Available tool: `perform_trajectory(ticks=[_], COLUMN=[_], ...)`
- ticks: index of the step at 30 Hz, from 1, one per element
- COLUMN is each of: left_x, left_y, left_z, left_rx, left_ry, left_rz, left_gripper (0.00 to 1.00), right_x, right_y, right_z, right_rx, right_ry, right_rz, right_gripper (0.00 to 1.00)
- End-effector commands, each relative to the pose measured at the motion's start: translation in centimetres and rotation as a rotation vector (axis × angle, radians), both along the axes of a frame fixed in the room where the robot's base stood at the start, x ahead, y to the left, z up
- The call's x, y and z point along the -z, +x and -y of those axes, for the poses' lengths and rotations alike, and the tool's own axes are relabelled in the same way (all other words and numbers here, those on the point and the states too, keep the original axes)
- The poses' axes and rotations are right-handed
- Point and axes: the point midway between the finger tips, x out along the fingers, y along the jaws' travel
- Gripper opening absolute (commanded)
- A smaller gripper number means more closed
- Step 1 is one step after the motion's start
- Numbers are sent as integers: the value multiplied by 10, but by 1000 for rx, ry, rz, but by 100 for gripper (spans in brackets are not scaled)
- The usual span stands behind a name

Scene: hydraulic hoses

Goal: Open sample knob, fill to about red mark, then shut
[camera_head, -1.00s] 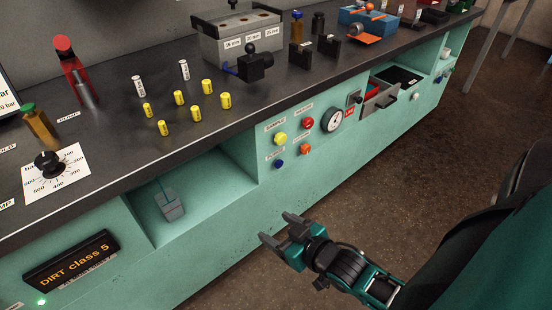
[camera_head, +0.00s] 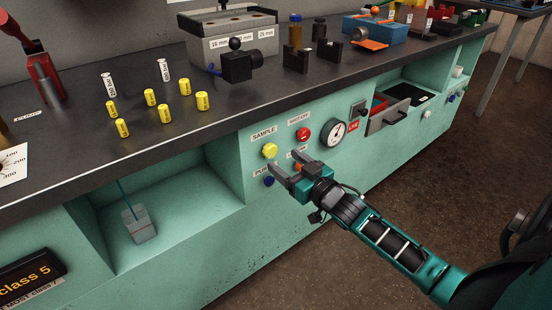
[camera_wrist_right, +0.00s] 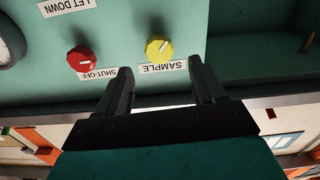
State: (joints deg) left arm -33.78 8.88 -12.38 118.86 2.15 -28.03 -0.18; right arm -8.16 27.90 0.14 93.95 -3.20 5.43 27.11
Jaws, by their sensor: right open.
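The yellow SAMPLE knob (camera_head: 270,150) is on the green front panel, below its label. In the right wrist view the yellow knob (camera_wrist_right: 159,49) has a white pointer line and lies just beyond the fingertips, roughly between them. My right gripper (camera_head: 283,167) is open and empty, just below the knob; its two dark fingers (camera_wrist_right: 161,78) are spread in the wrist view. A pale sample container (camera_head: 140,229) stands in the open recess at the left, with a thin tube above it and a faint reddish line near its top. My left gripper is not in view.
A red SHUT-OFF knob (camera_head: 303,134) sits beside the SAMPLE knob. A blue knob (camera_head: 268,181) is below, and an orange one is partly behind my gripper. A gauge (camera_head: 334,132) is to the right. Yellow cylinders (camera_head: 166,113) stand on the dark worktop above.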

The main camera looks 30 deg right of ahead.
Motion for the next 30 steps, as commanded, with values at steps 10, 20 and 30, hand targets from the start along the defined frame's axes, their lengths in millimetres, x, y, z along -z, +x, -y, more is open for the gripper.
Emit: perform_trajectory(ticks=[10,20,30], left_x=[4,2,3], left_y=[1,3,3], left_z=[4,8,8], left_rx=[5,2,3], left_ry=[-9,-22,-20], left_rz=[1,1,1], left_gripper=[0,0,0], right_x=[1,0,0], right_y=[44,49,49], right_z=[-3,-4,-4], right_rx=[1,0,0], right_ry=[-1,-1,-1], right_rz=[0,-1,-1], right_gripper=[69,69,43])
